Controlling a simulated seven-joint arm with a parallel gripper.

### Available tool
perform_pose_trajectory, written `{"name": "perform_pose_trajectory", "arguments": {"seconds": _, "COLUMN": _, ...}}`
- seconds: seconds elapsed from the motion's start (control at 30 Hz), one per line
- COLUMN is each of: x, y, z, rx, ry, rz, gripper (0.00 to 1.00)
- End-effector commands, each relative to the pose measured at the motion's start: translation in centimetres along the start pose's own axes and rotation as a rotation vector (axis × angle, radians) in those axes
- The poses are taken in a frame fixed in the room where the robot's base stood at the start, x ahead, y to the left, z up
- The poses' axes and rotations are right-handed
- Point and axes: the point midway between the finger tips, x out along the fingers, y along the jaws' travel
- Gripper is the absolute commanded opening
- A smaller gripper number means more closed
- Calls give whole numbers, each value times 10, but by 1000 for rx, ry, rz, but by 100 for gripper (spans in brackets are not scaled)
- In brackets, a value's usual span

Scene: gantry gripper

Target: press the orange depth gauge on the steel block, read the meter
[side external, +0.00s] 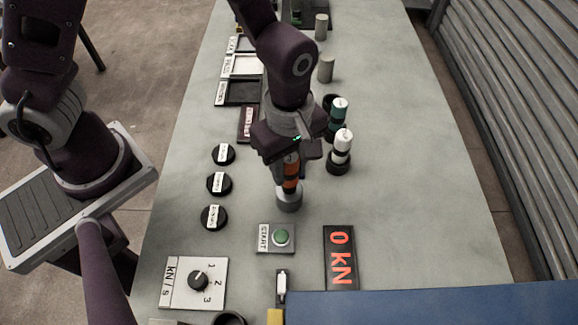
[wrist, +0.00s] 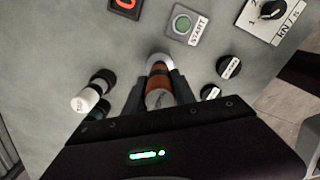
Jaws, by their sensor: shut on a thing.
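The orange depth gauge (side external: 291,176) is upright, with its lower end at a grey steel block (side external: 289,199) on the table. My gripper (side external: 290,162) is shut on the gauge from above. In the wrist view the gauge (wrist: 159,90) sits between the two fingers of my gripper (wrist: 159,95), and the steel block (wrist: 159,60) shows just beyond it. Whether the gauge tip presses on the block is hidden. The meter (side external: 341,257) shows red "0 kN"; the wrist view shows only part of it (wrist: 125,4).
A green START button (side external: 281,237) is in front of the block. A kN/s dial (side external: 197,281) stands front left. Several black labelled discs (side external: 219,184) line the left. White-topped (side external: 342,143) and green-topped (side external: 338,112) tools stand right of my gripper. A blue panel (side external: 430,306) covers the front right.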

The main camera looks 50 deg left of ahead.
Motion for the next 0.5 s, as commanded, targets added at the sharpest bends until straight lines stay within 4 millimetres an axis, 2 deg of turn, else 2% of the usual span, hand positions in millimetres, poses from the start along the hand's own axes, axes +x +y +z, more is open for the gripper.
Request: {"name": "perform_pose_trajectory", "arguments": {"seconds": 0.5, "x": -55, "y": 1, "z": 1, "rx": 1, "ry": -3, "rz": 4, "gripper": 0}}
